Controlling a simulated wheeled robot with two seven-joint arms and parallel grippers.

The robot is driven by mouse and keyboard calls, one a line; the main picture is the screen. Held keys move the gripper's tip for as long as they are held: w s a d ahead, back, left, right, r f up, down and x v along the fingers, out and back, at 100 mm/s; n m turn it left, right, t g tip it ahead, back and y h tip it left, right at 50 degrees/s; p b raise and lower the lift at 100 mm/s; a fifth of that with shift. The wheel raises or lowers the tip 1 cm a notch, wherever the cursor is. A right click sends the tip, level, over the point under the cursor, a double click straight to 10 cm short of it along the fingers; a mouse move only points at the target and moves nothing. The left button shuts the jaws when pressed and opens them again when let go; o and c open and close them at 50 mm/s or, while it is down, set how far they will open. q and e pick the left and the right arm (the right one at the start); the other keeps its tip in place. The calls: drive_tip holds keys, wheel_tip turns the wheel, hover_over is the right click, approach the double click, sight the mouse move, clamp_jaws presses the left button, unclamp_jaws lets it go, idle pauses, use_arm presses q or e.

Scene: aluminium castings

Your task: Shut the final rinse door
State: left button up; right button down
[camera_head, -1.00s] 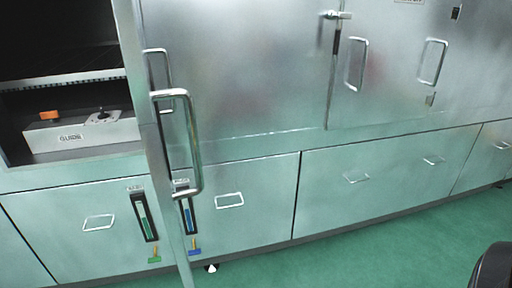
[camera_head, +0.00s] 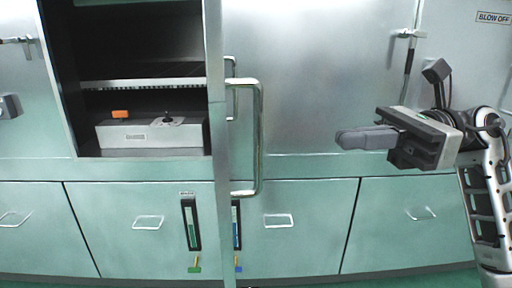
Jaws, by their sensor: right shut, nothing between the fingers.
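The open door (camera_head: 214,130) stands swung out toward me and shows nearly edge-on as a tall narrow strip, with a large bar handle (camera_head: 258,140) on its right side. No label reading final rinse is visible on it. To its left is the open dark compartment (camera_head: 140,40). My right gripper (camera_head: 340,139) comes in from the right, in front of the closed panel. It is shut and empty, pointing left, to the right of the handle and apart from it in the picture. My left gripper is not in view.
Inside the compartment are a wire-edged shelf (camera_head: 150,84) and a light box (camera_head: 115,134) with an orange part (camera_head: 120,114). Drawers with handles (camera_head: 278,220) run below. A panel labelled BLOW OFF (camera_head: 494,17) is at the upper right. Green floor shows at the bottom.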

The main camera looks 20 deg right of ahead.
sight(256, 146)
drive_tip(key=shift+w+a+p, duration=0.35)
drive_tip(key=shift+a+p, duration=0.2)
drive_tip(key=shift+a, duration=1.65)
drive_tip(key=shift+w+a+p, duration=0.3)
drive_tip(key=shift+a+p, duration=0.25)
drive_tip(key=shift+a, duration=1.6)
drive_tip(key=shift+w+a+p, duration=0.35)
drive_tip(key=shift+a+p, duration=0.2)
drive_tip(key=shift+a, duration=1.65)
drive_tip(key=shift+w+a, duration=0.1)
